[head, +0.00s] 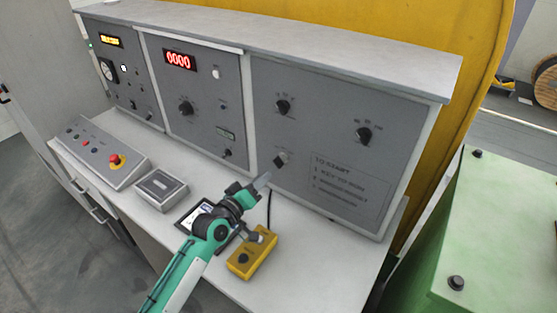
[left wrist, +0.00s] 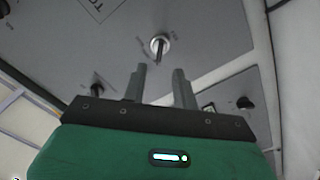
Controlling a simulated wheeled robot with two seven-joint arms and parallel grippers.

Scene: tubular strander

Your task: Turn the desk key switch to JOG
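The key switch (head: 280,160) sits low on the grey face of the right desk panel, left of a printed placard. In the left wrist view the key switch (left wrist: 160,44) shows as a silver ring with a dark key standing out of it. Its position marks are too small to read. My left gripper (head: 264,181) is just below and left of the switch in the head view. In the left wrist view its two fingers (left wrist: 159,88) are apart with nothing between them, and the key lies beyond their tips. My right gripper is not in view.
Black knobs (head: 283,106) and (head: 363,135) sit above the switch. A grey box (head: 161,188) and a button console (head: 103,152) stand left. A green machine (head: 500,230) stands right.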

